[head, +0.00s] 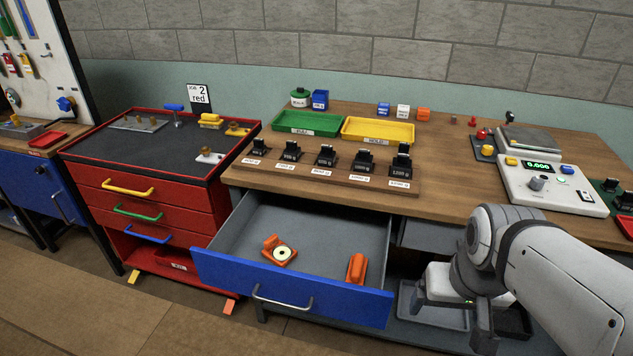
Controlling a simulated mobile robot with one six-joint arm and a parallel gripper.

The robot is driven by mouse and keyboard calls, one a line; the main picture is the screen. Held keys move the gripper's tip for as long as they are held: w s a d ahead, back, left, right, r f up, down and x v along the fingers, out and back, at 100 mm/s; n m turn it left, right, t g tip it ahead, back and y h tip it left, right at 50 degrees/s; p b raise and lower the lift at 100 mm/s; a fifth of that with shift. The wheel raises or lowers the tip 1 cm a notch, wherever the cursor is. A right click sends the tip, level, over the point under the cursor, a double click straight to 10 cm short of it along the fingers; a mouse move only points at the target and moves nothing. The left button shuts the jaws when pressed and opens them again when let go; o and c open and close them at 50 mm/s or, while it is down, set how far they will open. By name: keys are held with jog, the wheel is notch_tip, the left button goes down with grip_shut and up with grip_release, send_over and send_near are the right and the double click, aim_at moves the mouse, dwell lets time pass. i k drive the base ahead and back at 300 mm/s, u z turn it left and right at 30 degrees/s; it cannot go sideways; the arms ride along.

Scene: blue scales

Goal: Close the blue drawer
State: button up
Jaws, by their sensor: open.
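The blue drawer (340,288) under the wooden bench is pulled well out toward me. It has a blue front, a silver bar handle (283,303) and a grey inside. In it lie an orange piece with a pale round disc (279,252) and an orange block (356,269). My gripper (455,315) is to the right of the drawer front, apart from it, low in front of the bench. It is open and appears empty, though my wrist hides part of it.
The bench top (460,180) holds weights, a green tray (307,122), a yellow tray (378,130) and a scale (545,180). A red cabinet (150,205) stands close left of the drawer. Grey trays (432,317) lie on the shelf below. Floor at front left is clear.

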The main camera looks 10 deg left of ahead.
aim_at(326, 236)
jog(key=u, duration=0.95)
jog(key=k, duration=0.45)
jog(key=u, duration=0.8)
jog(key=i, duration=0.8)
jog(key=z, duration=0.2)
